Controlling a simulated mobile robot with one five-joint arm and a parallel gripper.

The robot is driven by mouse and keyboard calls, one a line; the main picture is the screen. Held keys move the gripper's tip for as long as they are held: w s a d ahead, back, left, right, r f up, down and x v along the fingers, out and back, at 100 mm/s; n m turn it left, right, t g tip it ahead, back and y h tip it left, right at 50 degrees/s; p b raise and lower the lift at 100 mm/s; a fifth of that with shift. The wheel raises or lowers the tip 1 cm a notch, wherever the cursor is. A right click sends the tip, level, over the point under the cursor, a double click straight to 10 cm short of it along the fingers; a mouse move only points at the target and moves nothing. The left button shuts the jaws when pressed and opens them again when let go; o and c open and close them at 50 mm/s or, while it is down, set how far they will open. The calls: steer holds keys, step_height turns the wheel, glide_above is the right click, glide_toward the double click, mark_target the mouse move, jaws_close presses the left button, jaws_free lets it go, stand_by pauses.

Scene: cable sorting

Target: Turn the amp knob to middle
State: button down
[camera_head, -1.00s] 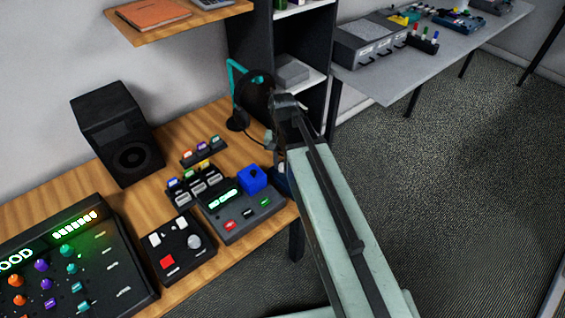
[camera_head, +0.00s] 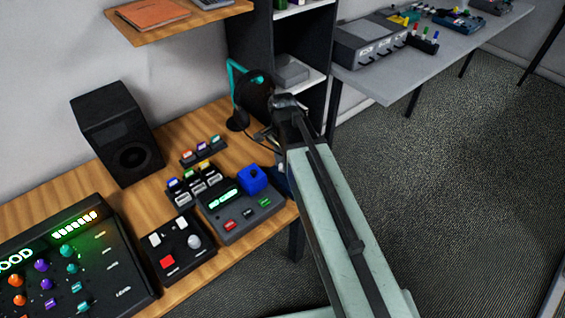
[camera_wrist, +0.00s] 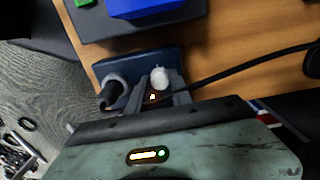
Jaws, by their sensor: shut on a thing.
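In the wrist view a dark blue box (camera_wrist: 133,68), which looks like the amp, stands at the desk edge. A white knob (camera_wrist: 158,76) rises from it. My gripper (camera_wrist: 160,86) has its grey jaws on both sides of the knob and is shut on it. The knob's pointer cannot be made out. A small orange-lit mark (camera_wrist: 152,97) shows just below the knob. In the head view only a sliver of the dark blue box (camera_head: 281,180) shows beside my arm, and my jaws are hidden.
A black cylindrical part (camera_wrist: 112,92) stands left of the jaws, and a black cable (camera_wrist: 245,67) runs right. A grey device with a blue block (camera_head: 253,179) sits close by. A speaker (camera_head: 118,135), a mixer (camera_head: 75,260) and a headphone stand (camera_head: 236,95) crowd the desk.

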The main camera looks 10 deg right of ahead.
stand_by(0.3)
steer(key=c, duration=1.1)
jaws_free()
steer(key=shift+c, duration=0.2)
steer(key=shift+r, duration=0.1)
step_height(320, 180, up, 8)
steer(key=p, duration=0.8)
steer(key=shift+f, duration=0.2)
